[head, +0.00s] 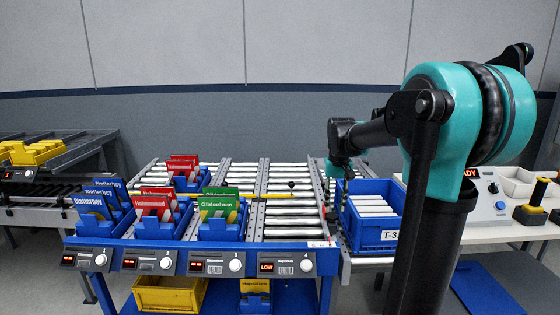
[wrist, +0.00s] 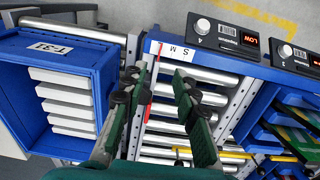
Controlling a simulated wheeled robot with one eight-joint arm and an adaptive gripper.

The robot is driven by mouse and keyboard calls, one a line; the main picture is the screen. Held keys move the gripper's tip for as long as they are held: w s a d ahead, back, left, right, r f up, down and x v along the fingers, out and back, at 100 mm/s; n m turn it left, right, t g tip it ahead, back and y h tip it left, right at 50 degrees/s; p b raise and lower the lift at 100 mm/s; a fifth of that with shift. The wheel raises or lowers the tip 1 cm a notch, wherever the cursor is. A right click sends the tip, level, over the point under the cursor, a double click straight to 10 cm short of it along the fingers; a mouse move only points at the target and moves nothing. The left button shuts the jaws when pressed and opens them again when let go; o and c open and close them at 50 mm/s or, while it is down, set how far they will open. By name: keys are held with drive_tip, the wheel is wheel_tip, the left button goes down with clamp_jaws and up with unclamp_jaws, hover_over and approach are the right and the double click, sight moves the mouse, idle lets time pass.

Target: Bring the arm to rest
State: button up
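My teal and black arm reaches in from the right in the head view. My gripper (head: 346,172) hangs at its end, near the upper left corner of the blue tote (head: 378,237). In the wrist view my gripper (wrist: 158,84) has its two green fingers apart. Only rollers and rail show between them, and nothing is held. The blue tote (wrist: 20,82) with its T-31 label lies left of the fingers there. It holds a row of white boxes (wrist: 70,106). Whether the fingers touch anything cannot be told.
A roller rack (head: 290,205) with several lanes stands left of my gripper. Blue bins with blue, red (head: 153,204) and green (head: 219,204) packs fill its left lanes. The lane marked LOW shows bare rollers. A white bench (head: 500,222) with devices stands right.

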drive_tip(key=s+f+t, duration=0.4)
drive_tip(key=s+f, duration=1.3)
drive_tip(key=s, duration=0.4)
drive_tip(key=shift+s+d+f, duration=0.25)
drive_tip(key=shift+d+f, duration=0.15)
drive_tip(key=shift+d, duration=0.05)
idle(1.2)
